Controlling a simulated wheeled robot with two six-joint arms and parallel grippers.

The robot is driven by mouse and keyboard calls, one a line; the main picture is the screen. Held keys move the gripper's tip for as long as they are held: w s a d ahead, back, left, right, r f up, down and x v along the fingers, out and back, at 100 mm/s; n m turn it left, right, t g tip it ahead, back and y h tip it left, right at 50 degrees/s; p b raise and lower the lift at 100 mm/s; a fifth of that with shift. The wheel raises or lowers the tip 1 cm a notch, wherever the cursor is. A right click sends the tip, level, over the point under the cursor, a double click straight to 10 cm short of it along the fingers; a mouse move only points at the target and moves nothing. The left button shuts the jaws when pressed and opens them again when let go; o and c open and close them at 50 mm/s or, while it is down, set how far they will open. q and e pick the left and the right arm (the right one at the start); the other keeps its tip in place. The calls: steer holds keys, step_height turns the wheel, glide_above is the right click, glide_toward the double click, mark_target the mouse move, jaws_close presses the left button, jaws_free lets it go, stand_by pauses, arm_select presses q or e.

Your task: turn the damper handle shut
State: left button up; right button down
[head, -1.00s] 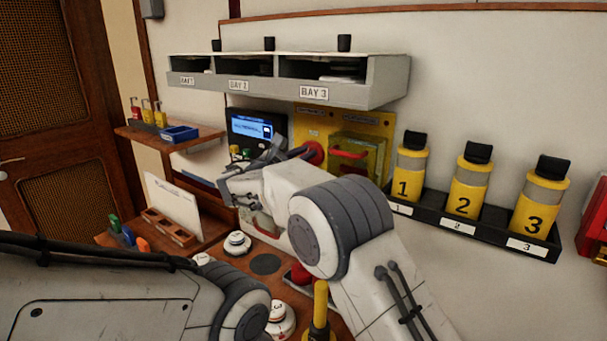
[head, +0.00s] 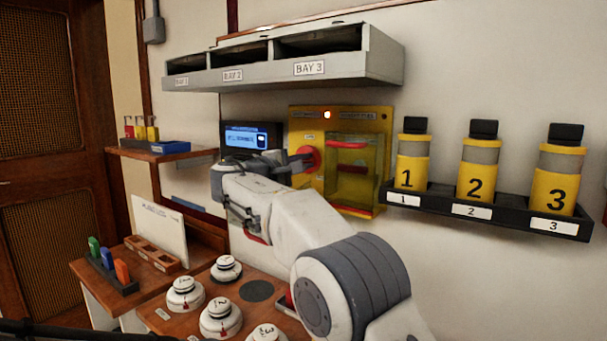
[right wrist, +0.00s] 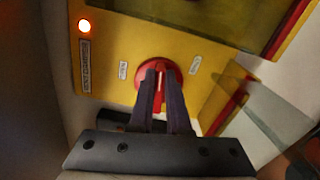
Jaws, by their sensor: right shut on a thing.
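A red round knob (head: 308,158) with a raised grip bar is on the yellow wall panel (head: 305,119); I take it for the damper handle. It also shows in the right wrist view (right wrist: 159,66). My right gripper (right wrist: 160,75) is shut on the knob's bar, one finger on each side. In the head view the right gripper (head: 290,163) is partly hidden by its own wrist. An orange lamp (right wrist: 85,27) is lit on the panel; it also shows in the head view (head: 327,115). The knob's labels are too small to read. My left gripper is out of view.
A clear cover box (head: 352,170) with a red handle is right of the knob. A small blue-lit screen (head: 244,138) is left of it. A grey shelf (head: 330,72) hangs above, and a rack (head: 470,211) of yellow bottles is at right. White round detectors (head: 221,318) stand on the bench below.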

steer(key=shift+a+f+m+b, duration=0.1)
steer(key=shift+f+m+b, duration=0.3)
steer(key=shift+m+b, duration=0.45)
steer(key=shift+m, duration=0.25)
steer(key=c, duration=0.9)
jaws_free()
steer(key=shift+r, duration=0.1)
steer(key=shift+s, duration=0.1)
steer(key=b+v, duration=0.2)
steer(key=v, duration=0.7)
steer(key=shift+a, duration=0.1)
steer(key=shift+s+a, duration=0.35)
steer(key=shift+s, duration=0.2)
